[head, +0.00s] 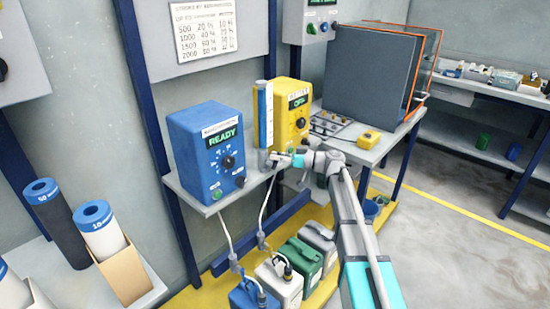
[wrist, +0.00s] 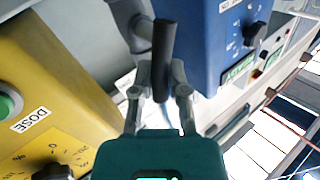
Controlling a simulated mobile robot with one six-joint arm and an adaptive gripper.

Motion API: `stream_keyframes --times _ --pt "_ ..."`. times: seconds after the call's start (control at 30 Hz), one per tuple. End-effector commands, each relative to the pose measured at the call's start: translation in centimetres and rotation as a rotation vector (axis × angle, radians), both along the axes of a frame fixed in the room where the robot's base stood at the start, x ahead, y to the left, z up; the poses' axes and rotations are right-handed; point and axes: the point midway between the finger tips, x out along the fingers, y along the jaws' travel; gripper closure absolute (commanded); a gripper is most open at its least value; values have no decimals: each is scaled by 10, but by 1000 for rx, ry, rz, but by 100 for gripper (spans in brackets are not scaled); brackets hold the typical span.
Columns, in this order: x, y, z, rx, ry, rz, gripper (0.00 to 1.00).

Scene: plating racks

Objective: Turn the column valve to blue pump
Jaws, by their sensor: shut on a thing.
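The blue pump (head: 210,155) with a lit READY display stands on the shelf at left. The yellow pump (head: 291,115) stands to its right. Between them rises the tall, narrow column (head: 263,115) with a white scale strip. My gripper (head: 277,158) is at the foot of the column, in front of the shelf edge. In the wrist view my gripper (wrist: 160,92) is shut on the black valve handle (wrist: 164,45). The blue pump (wrist: 222,40) is right of the handle there and the yellow pump (wrist: 55,90) is left. The valve body is mostly hidden.
Hoses run from the shelf down to canisters (head: 279,281) on the yellow floor platform. A small yellow box (head: 368,137) and a grey cabinet (head: 370,75) stand to the right. Rolls and a cardboard box (head: 122,272) are at lower left.

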Motion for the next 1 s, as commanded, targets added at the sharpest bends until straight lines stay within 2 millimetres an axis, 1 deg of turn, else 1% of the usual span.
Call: stream_keyframes --times 0.03,0.23,0.5,0.8,1.0 --pt "3 -3 -3 5 9 -8 100" --pt "5 -5 -7 62 81 -7 100" --pt "9 -9 -13 191 247 -8 100" --pt "12 -12 -16 319 412 -7 100" --pt "13 -13 -16 367 471 -7 100"
